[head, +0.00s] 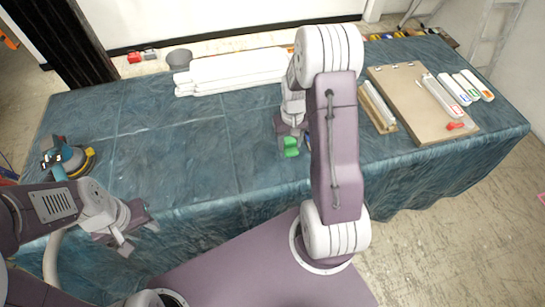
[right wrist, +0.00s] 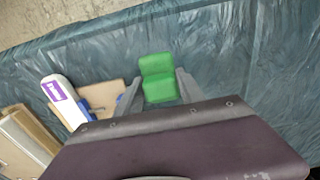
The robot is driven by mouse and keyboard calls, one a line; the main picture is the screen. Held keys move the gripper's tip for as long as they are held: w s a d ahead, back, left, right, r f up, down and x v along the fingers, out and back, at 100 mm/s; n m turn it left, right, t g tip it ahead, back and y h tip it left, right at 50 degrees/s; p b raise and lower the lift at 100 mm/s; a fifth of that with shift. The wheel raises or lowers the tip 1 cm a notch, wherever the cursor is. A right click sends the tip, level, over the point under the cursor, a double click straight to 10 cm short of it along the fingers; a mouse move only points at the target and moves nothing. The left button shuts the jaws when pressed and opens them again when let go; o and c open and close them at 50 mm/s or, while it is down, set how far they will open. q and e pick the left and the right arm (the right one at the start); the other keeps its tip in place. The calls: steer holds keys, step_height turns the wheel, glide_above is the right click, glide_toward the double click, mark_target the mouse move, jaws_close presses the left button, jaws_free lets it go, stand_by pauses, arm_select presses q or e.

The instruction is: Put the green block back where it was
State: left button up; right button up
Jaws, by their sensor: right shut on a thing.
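The green block (head: 291,147) is in my right gripper (head: 290,138), near the front edge of the blue-green table (head: 190,140). In the right wrist view the green block (right wrist: 158,78) sits between the two fingertips of the right gripper (right wrist: 159,88), with a step in its face. I cannot tell how far the block is above the cloth. My left gripper (head: 138,238) is open and empty, low at the table's front left edge. My right arm hides part of the table beside the block.
A tan board (head: 412,105) with white labelled pieces lies at the right. A sander-like tool (head: 65,160) stands at the left. The table's middle left is clear.

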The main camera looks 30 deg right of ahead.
glide_above(274, 161)
steer(key=f, duration=0.3)
steer(key=shift+d+f, duration=0.15)
steer(key=shift+d, duration=0.05)
steer(key=shift+a+f, duration=0.15)
steer(key=shift+a, duration=0.1)
step_height(274, 161, down, 4)
steer(key=shift+r, duration=0.15)
steer(key=shift+w+d, duration=0.1)
steer(key=shift+f, duration=0.25)
steer(key=o, duration=1.2)
